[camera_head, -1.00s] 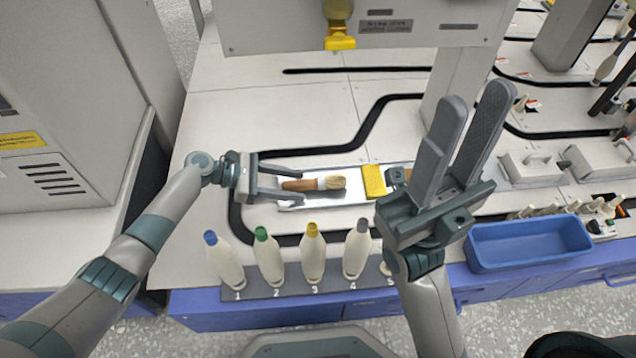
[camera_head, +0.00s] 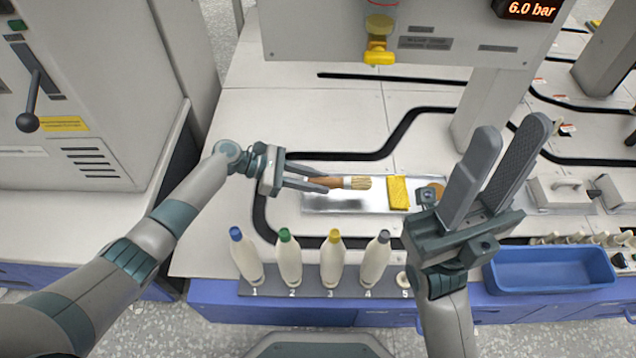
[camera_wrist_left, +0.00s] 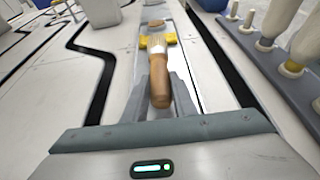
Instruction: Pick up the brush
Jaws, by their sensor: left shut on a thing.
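The brush (camera_head: 350,183) has a brown wooden handle, a pale ferrule and tan bristles pointing right in the head view. My left gripper (camera_head: 322,184) is shut on its handle. In the left wrist view the brush handle (camera_wrist_left: 160,82) lies between the two fingers, bristles facing away from the gripper. The brush is over the left part of a shiny metal tray (camera_head: 330,205); I cannot tell whether it touches the tray. My right gripper (camera_head: 505,168) is open and empty, fingers pointing up, in front of the tray's right side.
A yellow sponge (camera_head: 398,193) lies on the tray, with a round brown item beside it. A blue bin (camera_head: 550,270) is at the right. A machine housing (camera_head: 400,40) overhangs the back.

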